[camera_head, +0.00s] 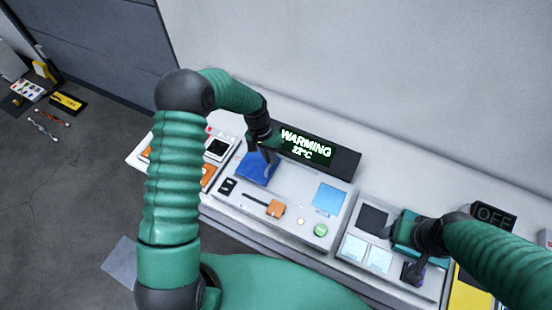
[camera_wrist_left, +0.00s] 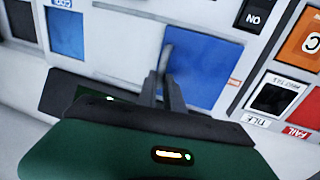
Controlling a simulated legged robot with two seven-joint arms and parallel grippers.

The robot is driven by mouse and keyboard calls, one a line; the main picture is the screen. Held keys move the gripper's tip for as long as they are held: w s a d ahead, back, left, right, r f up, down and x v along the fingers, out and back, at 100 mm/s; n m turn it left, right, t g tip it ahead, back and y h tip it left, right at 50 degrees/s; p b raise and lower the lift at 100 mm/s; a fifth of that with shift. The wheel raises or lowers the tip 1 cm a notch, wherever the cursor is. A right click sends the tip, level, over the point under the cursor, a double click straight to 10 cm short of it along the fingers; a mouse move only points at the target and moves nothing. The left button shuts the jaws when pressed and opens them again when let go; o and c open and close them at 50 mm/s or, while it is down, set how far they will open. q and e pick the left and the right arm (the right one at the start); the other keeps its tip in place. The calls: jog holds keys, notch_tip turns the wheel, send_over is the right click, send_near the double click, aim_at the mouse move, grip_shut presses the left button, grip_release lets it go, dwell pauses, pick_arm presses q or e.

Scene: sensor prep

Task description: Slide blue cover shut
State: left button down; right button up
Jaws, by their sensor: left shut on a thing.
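The blue cover (camera_head: 258,168) is a flat square plate on the upper left of the light grey panel, below the display. It also fills the upper right of the left wrist view (camera_wrist_left: 207,68). My left gripper (camera_head: 266,153) reaches down onto it from above. In the left wrist view its two dark fingers (camera_wrist_left: 165,92) are close together at the cover's edge, shut on what looks like its grey upright handle (camera_wrist_left: 167,55). The grip is partly hidden. My right gripper (camera_head: 415,270) is low over the panel at the right, and its finger gap is unclear.
A display (camera_head: 308,149) reading WARMING 22°C stands behind the panel. An orange slider knob (camera_head: 275,208), a light blue square (camera_head: 328,199) and a green button (camera_head: 320,230) are on the panel.

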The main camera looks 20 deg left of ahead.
pick_arm(q)
jog(key=shift+w+a+r, duration=0.1)
jog(key=c, duration=1.8)
grip_release()
jog(key=o, duration=0.3)
jog(key=shift+a, duration=0.4)
notch_tip(320, 180, up, 7)
jog(key=a+b, duration=0.1)
notch_tip(320, 180, up, 9)
jog(key=b, duration=0.1)
send_over(260, 162)
jog(key=shift+w+a+r, duration=0.1)
jog(key=shift+a, duration=0.05)
pick_arm(e)
jog(key=shift+a+f, duration=0.25)
jog(key=shift+f, duration=0.8)
